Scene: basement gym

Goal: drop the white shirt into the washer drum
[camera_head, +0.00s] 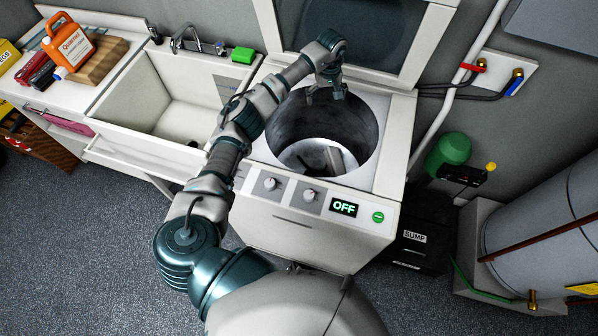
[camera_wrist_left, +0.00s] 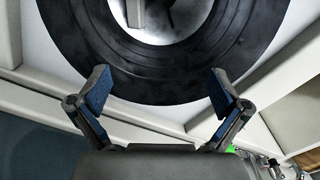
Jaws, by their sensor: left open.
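The top-loading washer (camera_head: 320,222) stands with its lid (camera_head: 350,35) raised. Its round dark drum (camera_head: 360,130) is open, with a pale bottom (camera_head: 300,153) and a grey upright fin. My left gripper (camera_head: 325,97) is over the far part of the drum opening, and its fingers are spread with nothing between them. In the left wrist view the open fingers (camera_wrist_left: 160,90) show in front of the dark drum wall (camera_wrist_left: 160,82). I cannot make out a white shirt as a separate thing; part of the drum is hidden from view. My right gripper is out of view.
A white sink (camera_head: 160,100) adjoins the washer on the left. A counter beyond it holds an orange jug (camera_head: 68,45). A green block (camera_head: 243,55) lies on the sink's back edge. Pipes, a black sump box (camera_head: 412,240) and a large tank (camera_head: 545,210) stand right.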

